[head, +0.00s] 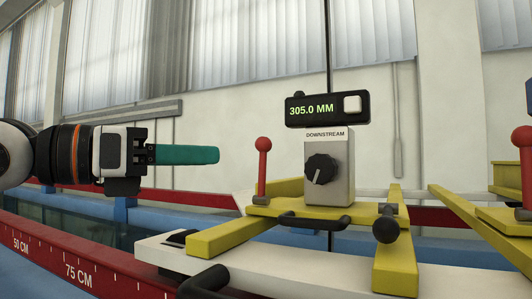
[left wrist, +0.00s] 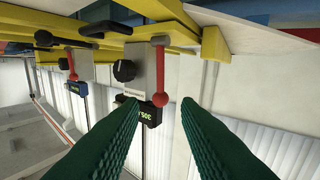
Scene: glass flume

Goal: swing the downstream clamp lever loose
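The downstream clamp lever (head: 263,165) is a red rod with a ball on top, standing about upright on the yellow carriage (head: 297,210), left of the white block marked DOWNSTREAM (head: 342,180). My left gripper (head: 217,155) points right toward the lever, near ball height, with a gap between its teal fingertips and the rod. In the left wrist view the picture is turned over; the fingers (left wrist: 158,105) are apart and empty, and the red lever (left wrist: 160,72) shows beyond, its ball between the tips. The right gripper is not in view.
A black display (head: 328,109) reading 305.0 MM sits above the black knob (head: 320,169). A second red lever (head: 523,165) stands on another yellow carriage at right. Black handles (head: 205,280) and yellow bars lie low in front. The red scale rail (head: 75,262) runs along the left.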

